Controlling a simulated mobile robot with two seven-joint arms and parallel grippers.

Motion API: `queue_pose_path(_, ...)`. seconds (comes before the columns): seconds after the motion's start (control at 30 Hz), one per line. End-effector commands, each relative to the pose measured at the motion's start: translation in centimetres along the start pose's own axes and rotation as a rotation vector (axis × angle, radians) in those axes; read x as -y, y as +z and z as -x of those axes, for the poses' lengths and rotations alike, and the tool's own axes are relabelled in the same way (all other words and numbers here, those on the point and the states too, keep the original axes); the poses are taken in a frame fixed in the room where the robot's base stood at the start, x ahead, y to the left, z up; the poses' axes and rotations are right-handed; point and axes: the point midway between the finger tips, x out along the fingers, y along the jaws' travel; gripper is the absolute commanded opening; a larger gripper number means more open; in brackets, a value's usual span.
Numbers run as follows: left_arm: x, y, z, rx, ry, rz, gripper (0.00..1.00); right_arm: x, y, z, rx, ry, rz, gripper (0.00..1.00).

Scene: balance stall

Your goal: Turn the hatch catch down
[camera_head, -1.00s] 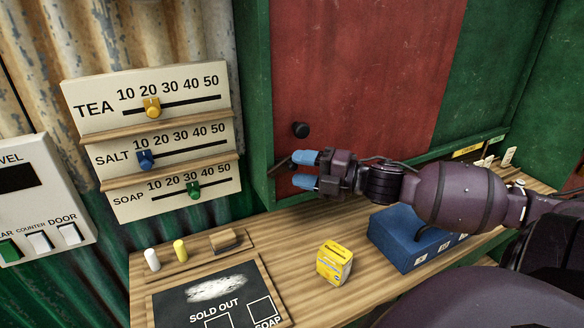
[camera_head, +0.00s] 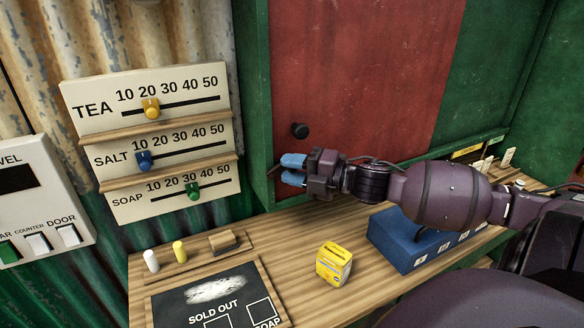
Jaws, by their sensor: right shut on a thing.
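The red hatch (camera_head: 370,70) is set in a green frame, with a round black knob (camera_head: 299,130) low on its left side. My right gripper (camera_head: 292,169) is at the hatch's lower left corner, below the knob. Its blue fingertips are shut on the hatch catch (camera_head: 275,171), a thin dark piece whose end shows just left of the fingertips. The rest of the catch is hidden by the fingers, so its exact angle is hard to tell. My left gripper is not in view.
A yellow box (camera_head: 334,264) and a blue box (camera_head: 403,240) stand on the wooden counter (camera_head: 300,240) below my right arm. A chalkboard (camera_head: 222,290) marked SOLD OUT lies at the front left. Price sliders (camera_head: 150,140) for tea, salt and soap hang on the left wall.

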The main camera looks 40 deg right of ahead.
Motion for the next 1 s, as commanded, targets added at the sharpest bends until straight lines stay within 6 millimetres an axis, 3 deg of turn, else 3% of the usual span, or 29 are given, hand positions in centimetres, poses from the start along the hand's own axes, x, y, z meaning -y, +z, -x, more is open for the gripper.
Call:
queue_pose_path(0.27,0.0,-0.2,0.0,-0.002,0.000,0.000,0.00,-0.4,0.1,-0.1,0.001,0.024,-0.013,0.07)
queue_pose_path(1.0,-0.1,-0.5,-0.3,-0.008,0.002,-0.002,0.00,1.0,0.5,0.2,-0.003,0.317,-0.298,0.07)
